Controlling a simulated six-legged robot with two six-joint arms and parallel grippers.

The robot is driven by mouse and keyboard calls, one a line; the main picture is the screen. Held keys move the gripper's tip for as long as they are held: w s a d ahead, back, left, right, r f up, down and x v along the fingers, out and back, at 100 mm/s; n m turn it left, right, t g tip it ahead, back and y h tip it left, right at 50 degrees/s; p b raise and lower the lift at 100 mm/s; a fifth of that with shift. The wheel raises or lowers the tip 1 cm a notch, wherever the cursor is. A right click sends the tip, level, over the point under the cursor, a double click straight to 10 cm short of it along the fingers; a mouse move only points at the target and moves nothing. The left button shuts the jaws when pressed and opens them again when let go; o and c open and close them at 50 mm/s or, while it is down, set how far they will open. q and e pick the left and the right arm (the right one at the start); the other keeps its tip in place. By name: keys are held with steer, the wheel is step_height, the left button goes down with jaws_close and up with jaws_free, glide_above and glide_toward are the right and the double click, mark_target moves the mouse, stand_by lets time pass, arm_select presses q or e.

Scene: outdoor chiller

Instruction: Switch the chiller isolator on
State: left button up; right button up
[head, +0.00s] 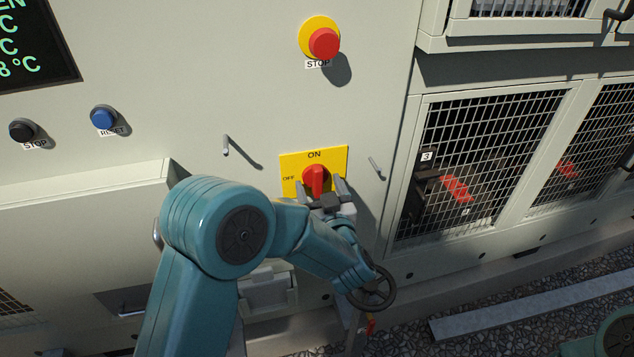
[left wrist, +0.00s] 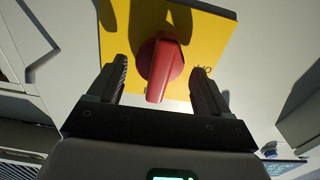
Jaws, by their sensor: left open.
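The isolator is a yellow plate (head: 333,159) on the grey panel, marked ON at the top and OFF at the left. Its red rotary handle (head: 314,178) sits in the middle; its exact setting is hard to tell. My left gripper (head: 321,190) is open at the handle, coming from below. In the left wrist view, the red handle (left wrist: 163,66) stands between the open fingers (left wrist: 158,88), with a gap on each side. The yellow plate (left wrist: 218,35) lies behind it, and lettering beside the handle is partly hidden. My right gripper is not in view.
A red STOP button (head: 324,43) on a yellow base is above the isolator. Blue RESET (head: 103,117) and black STOP (head: 22,130) buttons are at the left. Small pegs (head: 226,145) stick out beside the plate. Mesh doors (head: 500,150) are at the right.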

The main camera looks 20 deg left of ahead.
arm_select(q)
steer(key=b+v, duration=0.1)
steer(key=v, duration=0.6)
steer(key=shift+w, duration=0.1)
stand_by(0.4)
